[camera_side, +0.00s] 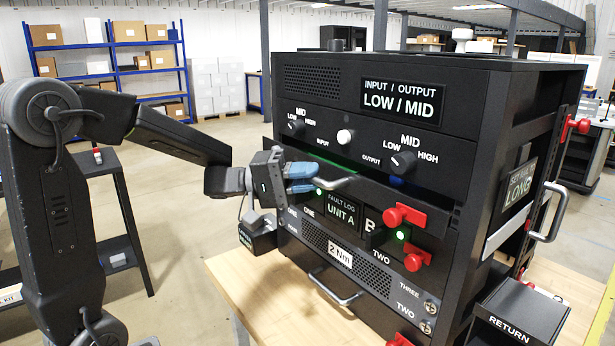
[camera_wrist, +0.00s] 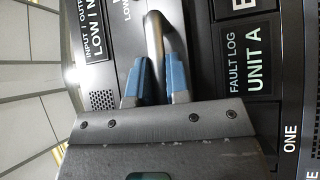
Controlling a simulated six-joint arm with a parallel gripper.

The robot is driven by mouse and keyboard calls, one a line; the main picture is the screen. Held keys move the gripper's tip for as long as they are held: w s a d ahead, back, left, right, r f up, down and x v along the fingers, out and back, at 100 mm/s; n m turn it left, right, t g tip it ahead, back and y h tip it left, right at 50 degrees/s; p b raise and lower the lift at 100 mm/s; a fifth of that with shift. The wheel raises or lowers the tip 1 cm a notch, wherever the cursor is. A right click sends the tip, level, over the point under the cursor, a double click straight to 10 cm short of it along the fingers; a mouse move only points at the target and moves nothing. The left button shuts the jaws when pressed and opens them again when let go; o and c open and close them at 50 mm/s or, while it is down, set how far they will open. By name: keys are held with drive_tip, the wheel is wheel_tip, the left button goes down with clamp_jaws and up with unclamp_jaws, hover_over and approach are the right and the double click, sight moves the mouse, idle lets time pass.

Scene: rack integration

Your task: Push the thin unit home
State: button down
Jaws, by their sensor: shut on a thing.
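The thin unit (camera_side: 425,196) is a flat dark slab in the rack, between the INPUT / OUTPUT unit above and the FAULT LOG unit below. Its front lip stands out a little from the faces around it. A grey bar handle (camera_side: 338,184) is on its front; the handle also shows in the wrist view (camera_wrist: 156,32). My gripper (camera_side: 302,178) comes in from the left, its blue-padded fingers shut on the handle. In the wrist view the fingers (camera_wrist: 155,82) sit on either side of the bar. The unit's back is hidden inside the rack.
Red latches (camera_side: 402,216) stick out on the right of the FAULT LOG unit. A lower handle (camera_side: 336,288) projects from the 2 Nm unit. A RETURN box (camera_side: 520,312) stands at front right. The wooden bench top (camera_side: 238,285) is bare at left.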

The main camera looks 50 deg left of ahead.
drive_tip(key=w, duration=0.4)
drive_tip(key=shift+w, duration=0.1)
drive_tip(key=c, duration=1.1)
unclamp_jaws()
approach(325, 171)
drive_tip(key=v, duration=0.4)
drive_tip(key=shift+f, duration=0.1)
drive_tip(key=shift+w, duration=0.1)
